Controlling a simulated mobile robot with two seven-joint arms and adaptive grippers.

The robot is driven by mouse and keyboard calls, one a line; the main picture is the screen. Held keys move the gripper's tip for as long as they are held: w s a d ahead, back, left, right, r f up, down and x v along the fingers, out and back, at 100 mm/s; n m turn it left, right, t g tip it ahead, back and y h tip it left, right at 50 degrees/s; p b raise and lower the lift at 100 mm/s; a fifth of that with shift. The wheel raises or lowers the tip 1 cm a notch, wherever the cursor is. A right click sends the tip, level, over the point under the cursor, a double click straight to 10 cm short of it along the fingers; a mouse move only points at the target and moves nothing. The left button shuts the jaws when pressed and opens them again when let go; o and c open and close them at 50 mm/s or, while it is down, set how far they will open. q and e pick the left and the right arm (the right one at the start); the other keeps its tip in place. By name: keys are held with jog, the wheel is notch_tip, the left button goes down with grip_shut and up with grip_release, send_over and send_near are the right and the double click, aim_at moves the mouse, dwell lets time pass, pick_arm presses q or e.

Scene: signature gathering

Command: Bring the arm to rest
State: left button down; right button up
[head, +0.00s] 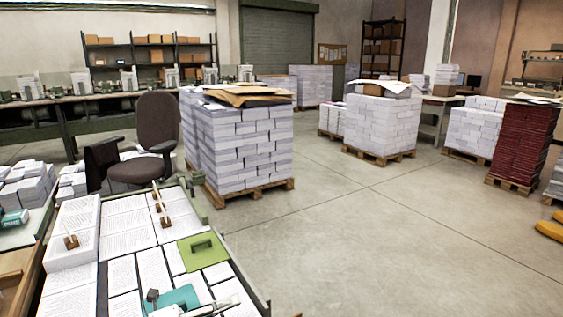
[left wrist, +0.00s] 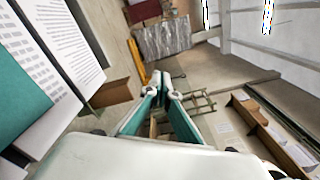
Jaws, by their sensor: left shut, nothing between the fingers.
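My left gripper (head: 205,308) is at the bottom edge of the head view, low over the near end of the paper-covered table (head: 262,302). Only part of it shows there. In the left wrist view its teal fingers (left wrist: 160,82) are shut with nothing between them. A teal sheet or block (head: 182,296) lies on the papers beside the gripper. My right gripper is in neither view.
Pallets of paper (head: 240,145) stand farther back. The floor (head: 370,235) to the right is clear.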

pick_arm(q)
jog(key=s+a+f+n+y+p, duration=0.2)
jog(key=s+f+n+y, duration=0.2)
jog(key=s+n, duration=0.5)
jog(key=s+a+f+n+t+y+p, duration=0.1)
jog(key=s+a+f+n+y+p, duration=0.1)
jog(key=s+f+n, duration=0.7)
jog(key=s+a+f+n+y+p, duration=0.2)
jog(key=s+a+f+n+y, duration=0.2)
jog(key=s+n, duration=0.5)
notch_tip(320, 180, down, 3)
jog(key=n+y, duration=0.3)
jog(key=n, duration=0.1)
jog(key=shift+s+r, duration=0.15)
jog(key=shift+s, duration=0.2)
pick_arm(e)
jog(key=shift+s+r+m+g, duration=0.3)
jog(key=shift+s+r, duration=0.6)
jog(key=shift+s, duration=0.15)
pick_arm(q)
jog(key=shift+t, duration=0.3)
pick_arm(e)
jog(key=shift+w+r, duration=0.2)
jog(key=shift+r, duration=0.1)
